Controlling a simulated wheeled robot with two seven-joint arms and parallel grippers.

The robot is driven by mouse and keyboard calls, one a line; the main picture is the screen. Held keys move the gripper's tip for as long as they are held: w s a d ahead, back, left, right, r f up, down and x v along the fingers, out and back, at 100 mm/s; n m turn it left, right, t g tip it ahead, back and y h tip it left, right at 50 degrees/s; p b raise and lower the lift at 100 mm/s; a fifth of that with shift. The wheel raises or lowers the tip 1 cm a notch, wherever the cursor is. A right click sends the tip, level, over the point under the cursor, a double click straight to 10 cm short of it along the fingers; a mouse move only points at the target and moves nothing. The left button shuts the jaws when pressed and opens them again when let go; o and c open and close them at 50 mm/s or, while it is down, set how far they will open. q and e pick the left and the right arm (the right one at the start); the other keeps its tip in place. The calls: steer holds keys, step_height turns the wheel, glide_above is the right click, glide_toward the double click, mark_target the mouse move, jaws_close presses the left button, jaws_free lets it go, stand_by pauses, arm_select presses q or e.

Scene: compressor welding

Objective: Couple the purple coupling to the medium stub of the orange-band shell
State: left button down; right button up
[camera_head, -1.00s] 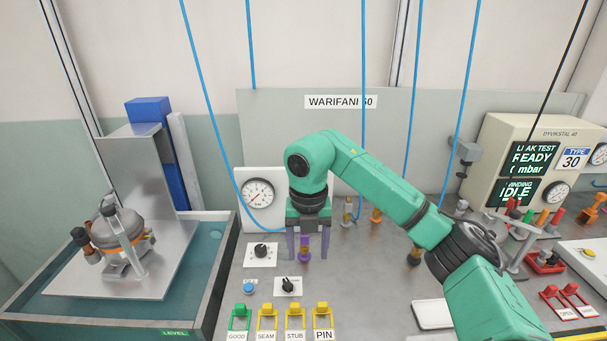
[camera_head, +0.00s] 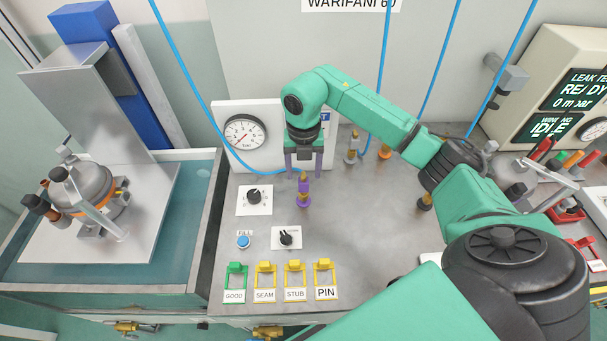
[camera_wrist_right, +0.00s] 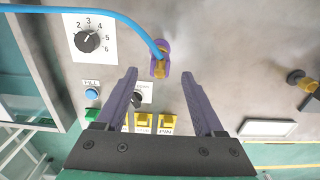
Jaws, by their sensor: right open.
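The purple coupling (camera_head: 303,194) stands upright on the grey bench, with a brass-coloured end. It also shows in the right wrist view (camera_wrist_right: 158,46), just beyond the fingertips, with a blue hose running to it. My right gripper (camera_head: 304,174) is open and empty, its two purple-grey fingers pointing down; in the wrist view the fingers (camera_wrist_right: 160,74) are spread apart. The orange-band shell (camera_head: 82,186) sits in a metal fixture over the water tank at the left. Dark-ended stubs stick out from it; I cannot tell which is the medium one. My left gripper is out of view.
A pressure gauge (camera_head: 239,133) stands behind the coupling. A knob panel (camera_head: 254,200) and yellow and green tag holders are at the front. Other couplings (camera_head: 352,147) stand at the back. Blue hoses hang down. The tank rim (camera_head: 210,225) lies between bench and shell.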

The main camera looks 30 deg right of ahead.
mark_target(304, 176)
step_height(304, 176, down, 4)
steer(key=shift+f+p, duration=0.2)
steer(key=shift+p, duration=0.2)
steer(key=shift+f, duration=0.2)
jaws_close()
steer(key=c, duration=0.8)
jaws_free()
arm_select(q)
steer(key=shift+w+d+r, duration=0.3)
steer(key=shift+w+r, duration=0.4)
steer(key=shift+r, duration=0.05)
arm_select(e)
jaws_close()
